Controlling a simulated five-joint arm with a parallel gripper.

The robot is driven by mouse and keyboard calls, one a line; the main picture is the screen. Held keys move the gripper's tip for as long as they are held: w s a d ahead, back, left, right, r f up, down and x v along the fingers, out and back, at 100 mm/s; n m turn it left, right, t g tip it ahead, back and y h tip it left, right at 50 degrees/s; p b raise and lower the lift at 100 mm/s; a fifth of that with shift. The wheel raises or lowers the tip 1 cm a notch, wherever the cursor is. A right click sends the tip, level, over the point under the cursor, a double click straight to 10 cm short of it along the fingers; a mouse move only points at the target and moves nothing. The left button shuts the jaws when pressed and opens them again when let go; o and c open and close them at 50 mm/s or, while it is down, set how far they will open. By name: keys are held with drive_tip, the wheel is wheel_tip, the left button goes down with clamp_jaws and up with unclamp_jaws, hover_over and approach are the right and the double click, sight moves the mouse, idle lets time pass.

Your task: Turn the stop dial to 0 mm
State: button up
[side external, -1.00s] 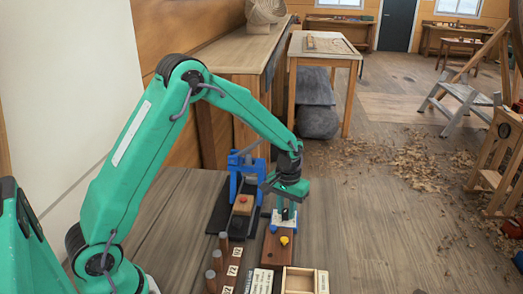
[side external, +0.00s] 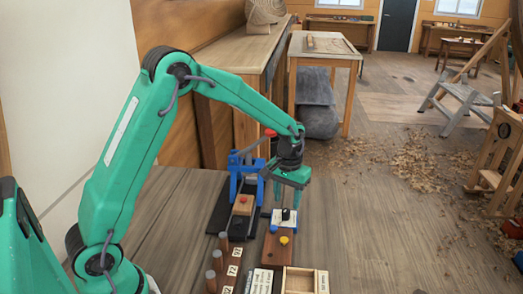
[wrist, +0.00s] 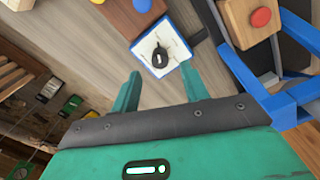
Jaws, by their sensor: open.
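My gripper (side external: 288,199) is above the dial, fingers pointing down, apart and empty. In the wrist view the two green fingers of my gripper (wrist: 159,76) stand on either side of the dial in the picture, with clear space between them and no visible contact.
A blue lever frame (side external: 236,186) with a red-balled handle stands left of the dial. Beside it is a wooden block (side external: 242,209) with a red button. A yellow button (side external: 284,240) sits in front of the dial. Several dowels (side external: 218,259) and a wooden tray (side external: 300,281) are nearer.

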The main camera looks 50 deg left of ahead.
sight(286, 211)
drive_tip(key=shift+r, duration=1.8)
drive_tip(key=shift+s+r, duration=0.25)
drive_tip(key=shift+r, duration=0.2)
drive_tip(key=s+r+m+t, duration=0.2)
drive_tip(key=s+r+t, duration=0.1)
drive_tip(key=s+r, duration=0.85)
drive_tip(key=s+d+r+m+t, duration=0.1)
drive_tip(key=s+t, duration=0.1)
drive_tip(key=s, duration=1.1)
drive_tip(key=shift+s+r+m+t, duration=0.15)
drive_tip(key=shift+m+t, duration=0.15)
drive_tip(key=shift+m, duration=0.1)
